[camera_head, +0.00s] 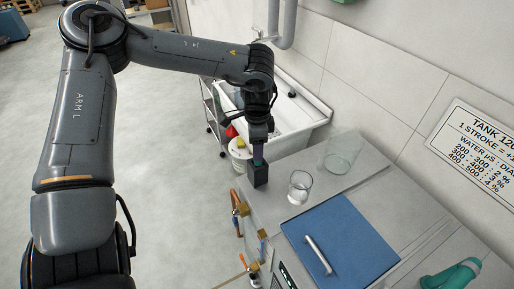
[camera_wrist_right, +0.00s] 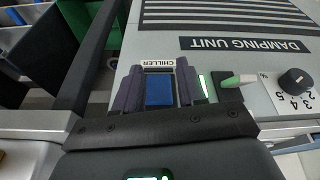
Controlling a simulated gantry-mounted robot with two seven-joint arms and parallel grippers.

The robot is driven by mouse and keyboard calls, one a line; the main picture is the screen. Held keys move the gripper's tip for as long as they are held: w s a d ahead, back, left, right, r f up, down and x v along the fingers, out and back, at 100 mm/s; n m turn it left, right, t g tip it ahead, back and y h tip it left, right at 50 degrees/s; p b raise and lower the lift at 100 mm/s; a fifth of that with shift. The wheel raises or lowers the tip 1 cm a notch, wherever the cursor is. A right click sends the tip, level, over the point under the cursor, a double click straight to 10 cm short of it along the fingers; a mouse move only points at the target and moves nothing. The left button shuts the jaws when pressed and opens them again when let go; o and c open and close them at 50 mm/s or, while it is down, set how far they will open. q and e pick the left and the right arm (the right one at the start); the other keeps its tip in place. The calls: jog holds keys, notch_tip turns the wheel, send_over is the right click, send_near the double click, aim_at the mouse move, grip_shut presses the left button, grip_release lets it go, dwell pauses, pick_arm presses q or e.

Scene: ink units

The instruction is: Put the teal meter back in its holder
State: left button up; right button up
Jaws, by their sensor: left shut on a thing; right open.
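My left gripper (camera_head: 258,148) points down at the far left corner of the grey cabinet top and is shut on the teal meter (camera_head: 258,162). Only a small teal part of the meter shows below the fingers. It is at the mouth of a dark upright holder (camera_head: 260,178); how deep it sits in the holder I cannot tell. My right gripper (camera_wrist_right: 159,80) shows in the right wrist view with its two dark fingers apart. A blue panel (camera_wrist_right: 159,92) shows between them, below a CHILLER label; I cannot tell whether the fingers touch it.
On the cabinet top stand a small glass beaker (camera_head: 299,187), a larger glass vessel (camera_head: 343,153) and a blue lid (camera_head: 341,240) with a handle. A white sink (camera_head: 296,112) is behind. In the right wrist view a black knob (camera_wrist_right: 295,81) sits on the damping unit.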

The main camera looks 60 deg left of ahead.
pick_arm(q)
jog(key=shift+f, duration=0.45)
jog(key=o, duration=1.1)
jog(key=shift+r, duration=0.25)
notch_tip(320, 180, up, 12)
jog(key=shift+f+p, duration=0.1)
jog(key=shift+p, duration=0.95)
